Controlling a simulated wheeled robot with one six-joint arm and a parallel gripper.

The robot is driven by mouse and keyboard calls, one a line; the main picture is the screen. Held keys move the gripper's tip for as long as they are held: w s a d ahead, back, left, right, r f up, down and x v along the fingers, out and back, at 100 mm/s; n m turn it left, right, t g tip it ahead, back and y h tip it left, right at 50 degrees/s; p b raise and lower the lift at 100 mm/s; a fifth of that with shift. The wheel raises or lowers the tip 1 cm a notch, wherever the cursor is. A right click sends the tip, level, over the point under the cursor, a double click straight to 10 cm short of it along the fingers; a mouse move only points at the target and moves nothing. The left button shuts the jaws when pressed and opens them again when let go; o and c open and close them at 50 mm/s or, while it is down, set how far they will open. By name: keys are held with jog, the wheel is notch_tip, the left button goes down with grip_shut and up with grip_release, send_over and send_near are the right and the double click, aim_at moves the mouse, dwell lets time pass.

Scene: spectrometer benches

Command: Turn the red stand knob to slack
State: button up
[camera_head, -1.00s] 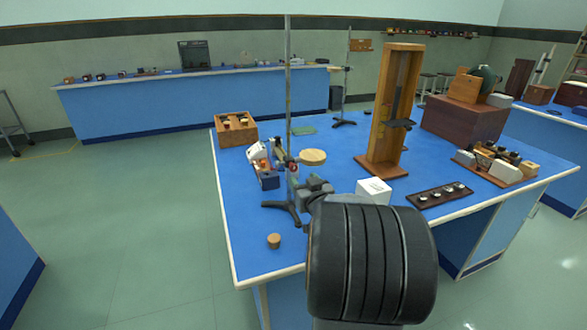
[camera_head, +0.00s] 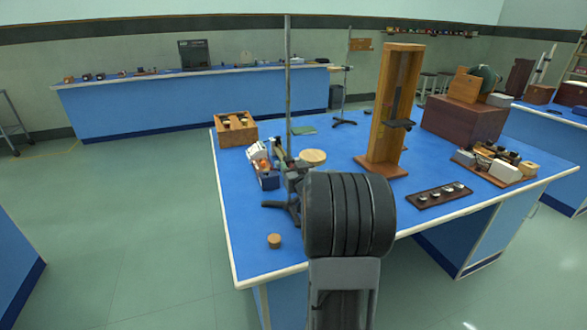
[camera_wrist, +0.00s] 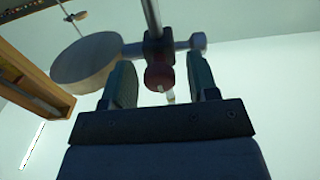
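The red knob (camera_wrist: 160,76) shows in the wrist view on a dark reddish clamp (camera_wrist: 156,46) around the thin upright stand rod (camera_wrist: 152,14). My gripper (camera_wrist: 160,62) is open, one finger to each side of the knob in the picture, with gaps on both sides. I cannot tell how deep the knob lies between the fingers. In the head view the stand rod (camera_head: 288,80) rises near the table's left part. My dark arm link hides part of the stand there, and the knob is not clearly visible.
A round wooden disc (camera_wrist: 88,62) sits close to my left finger; it shows in the head view (camera_head: 312,156). A cork (camera_head: 274,240), a wooden box (camera_head: 236,130), a tall wooden frame (camera_head: 388,112) and a dark tray (camera_head: 438,196) stand on the blue table (camera_head: 250,215).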

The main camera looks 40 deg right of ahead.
jog(key=c, duration=0.9)
jog(key=shift+f+b, duration=0.1)
jog(key=shift+b, duration=0.25)
jog(key=n+b, duration=0.3)
jog(key=shift+f+b, duration=0.2)
jog(key=shift+b, duration=0.2)
jog(key=n+b, duration=0.5)
jog(key=b, duration=0.1)
jog(key=shift+n, duration=0.3)
jog(key=n+b, duration=0.3)
jog(key=shift+a+n, duration=0.1)
jog(key=shift+n, duration=0.2)
jog(key=n+b, duration=0.2)
jog(key=n, duration=0.1)
jog(key=shift+n+b, duration=0.3)
jog(key=shift+b, duration=0.1)
jog(key=n+b, duration=0.3)
jog(key=n, duration=0.2)
jog(key=shift+r+n, duration=0.1)
jog(key=shift+n, duration=0.6)
